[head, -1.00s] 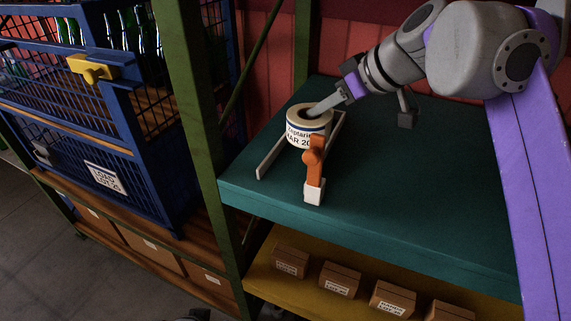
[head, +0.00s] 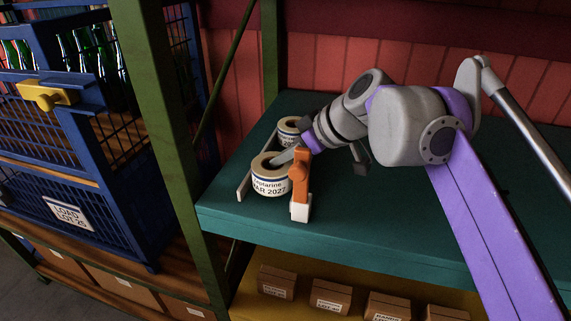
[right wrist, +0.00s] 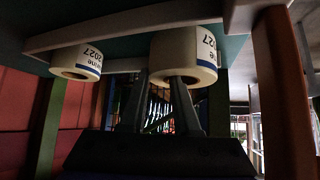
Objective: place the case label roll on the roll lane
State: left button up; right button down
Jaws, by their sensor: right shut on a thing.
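The case label roll (head: 270,183), white with a dark band and printed text, is at the front of the roll lane, near its pale left rail (head: 243,188). My right gripper (head: 283,161) is shut on its wall. In the right wrist view, which is upside down, one finger reaches into the core of the roll (right wrist: 196,52) and the other is outside it. I cannot tell whether the roll bears on the shelf. A second similar roll (head: 288,131) sits farther back, partly hidden by my arm; it also shows in the right wrist view (right wrist: 82,57). My left gripper is out of view.
An orange post on a white base (head: 300,186) stands close to the right of the front roll. The teal shelf (head: 400,225) is clear to the right. A green upright (head: 177,150) and a blue crate of bottles (head: 75,170) are left. Cartons (head: 331,296) sit below.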

jog(key=shift+f, duration=0.75)
jog(key=shift+f, duration=0.15)
jog(key=c, duration=0.6)
grip_release()
jog(key=shift+c, duration=0.2)
jog(key=p+v, duration=0.1)
jog(key=v, duration=1.1)
